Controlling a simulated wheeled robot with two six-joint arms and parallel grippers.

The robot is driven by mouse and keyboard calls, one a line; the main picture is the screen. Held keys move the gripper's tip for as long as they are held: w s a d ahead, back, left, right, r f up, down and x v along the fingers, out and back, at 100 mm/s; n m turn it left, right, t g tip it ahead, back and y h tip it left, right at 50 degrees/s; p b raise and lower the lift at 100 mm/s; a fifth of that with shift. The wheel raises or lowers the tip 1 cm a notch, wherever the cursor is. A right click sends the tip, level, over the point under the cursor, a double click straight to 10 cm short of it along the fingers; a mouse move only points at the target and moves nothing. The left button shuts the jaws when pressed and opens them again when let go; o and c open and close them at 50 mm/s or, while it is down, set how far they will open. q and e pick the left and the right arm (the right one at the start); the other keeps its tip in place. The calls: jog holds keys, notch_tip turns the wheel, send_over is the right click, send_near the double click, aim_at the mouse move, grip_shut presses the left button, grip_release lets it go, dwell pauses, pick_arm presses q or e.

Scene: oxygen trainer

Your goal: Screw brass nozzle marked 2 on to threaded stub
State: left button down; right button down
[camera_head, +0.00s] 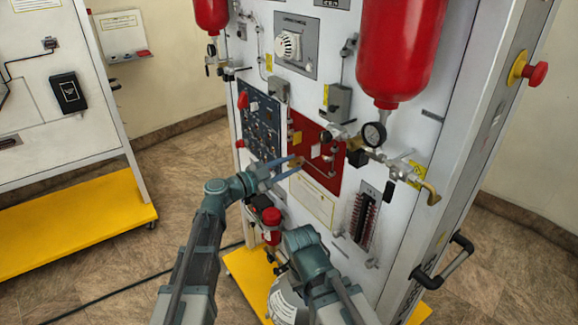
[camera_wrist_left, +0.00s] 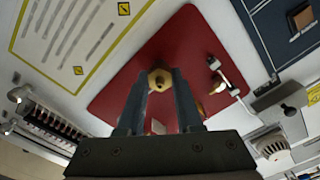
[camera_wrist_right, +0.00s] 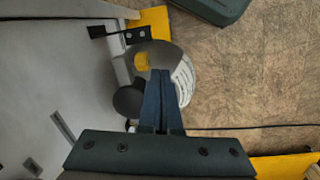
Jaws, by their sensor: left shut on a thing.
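My left gripper (camera_head: 292,166) is in front of the red panel (camera_head: 334,172) of the trainer in the head view. In the left wrist view my left fingers (camera_wrist_left: 160,88) are shut on a brass nozzle (camera_wrist_left: 160,77), a hex-shaped piece with a hole in its middle. The red panel (camera_wrist_left: 120,95) lies behind it. I cannot read a number on the nozzle, and no threaded stub can be made out behind it. My right gripper (camera_wrist_right: 161,80) has its fingers together with nothing visible between them in the right wrist view. Its fingertips are not clear in the head view.
A white lever fitting (camera_wrist_left: 232,84) sits on the red panel beside the nozzle. A red cylinder (camera_head: 397,50) with a gauge (camera_head: 374,134) and piping juts out at the right. A red-topped fitting (camera_head: 271,222) is low between my arms. Tiled floor is open at the left.

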pick_arm(q)
jog(key=shift+m, duration=1.7)
jog(key=shift+m, duration=1.7)
jog(key=shift+m, duration=0.6)
